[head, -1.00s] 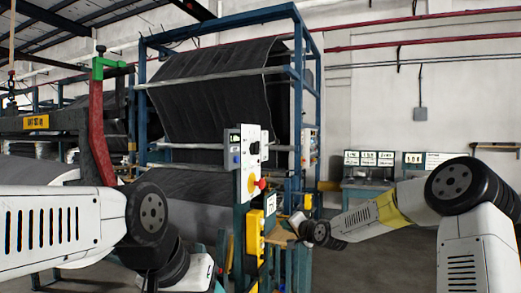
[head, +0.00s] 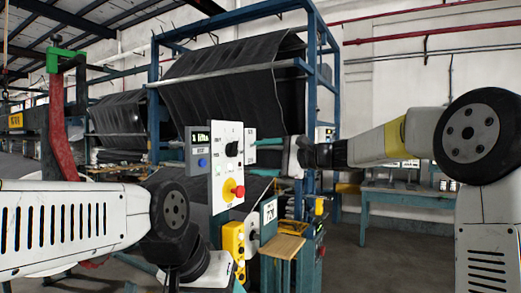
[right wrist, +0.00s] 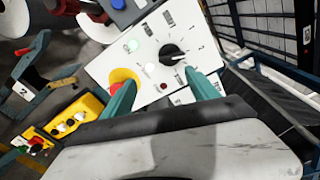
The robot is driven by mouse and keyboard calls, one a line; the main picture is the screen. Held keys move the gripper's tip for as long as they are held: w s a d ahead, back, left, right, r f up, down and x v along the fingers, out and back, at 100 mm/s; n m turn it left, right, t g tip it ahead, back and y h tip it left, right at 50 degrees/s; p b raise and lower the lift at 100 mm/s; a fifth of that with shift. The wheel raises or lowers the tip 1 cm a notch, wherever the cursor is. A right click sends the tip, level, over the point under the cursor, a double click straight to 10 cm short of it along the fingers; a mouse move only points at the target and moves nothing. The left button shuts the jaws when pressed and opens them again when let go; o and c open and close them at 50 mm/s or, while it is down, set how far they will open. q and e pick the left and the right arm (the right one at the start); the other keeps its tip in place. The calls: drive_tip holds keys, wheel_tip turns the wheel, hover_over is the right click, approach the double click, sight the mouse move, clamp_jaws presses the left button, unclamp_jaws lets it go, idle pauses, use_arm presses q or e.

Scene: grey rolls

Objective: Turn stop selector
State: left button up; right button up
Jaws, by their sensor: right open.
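A white control panel (head: 217,185) stands upright at the middle of the head view. It has a black rotary knob (head: 232,149) and a red button on a yellow base (head: 235,188). In the right wrist view the knob (right wrist: 172,54) has a pale pointer mark and markings around it. My right gripper (head: 254,157) is open and empty, just right of the panel. In the right wrist view its teal fingers (right wrist: 160,78) are spread below the knob and apart from it. My left arm enters at lower left; its gripper is out of view.
A small display box (head: 198,150) with a blue button adjoins the panel. A yellow button box (head: 234,243) hangs below. A blue frame with dark grey sheet (head: 225,85) stands behind. A teal table (head: 410,196) is at the right; floor in front of it is clear.

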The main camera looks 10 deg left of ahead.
sight(237, 149)
drive_tip(key=shift+y, duration=0.5)
drive_tip(key=a, duration=0.2)
drive_tip(key=w+a+r, duration=0.1)
drive_tip(key=a, duration=0.2)
drive_tip(key=w+a+r, duration=0.1)
drive_tip(key=a, duration=0.1)
drive_tip(key=shift+w+a+r, duration=0.1)
drive_tip(key=shift+a+r, duration=0.05)
drive_tip(key=shift+r, duration=0.05)
drive_tip(key=c, duration=1.4)
drive_tip(key=shift+o, duration=0.2)
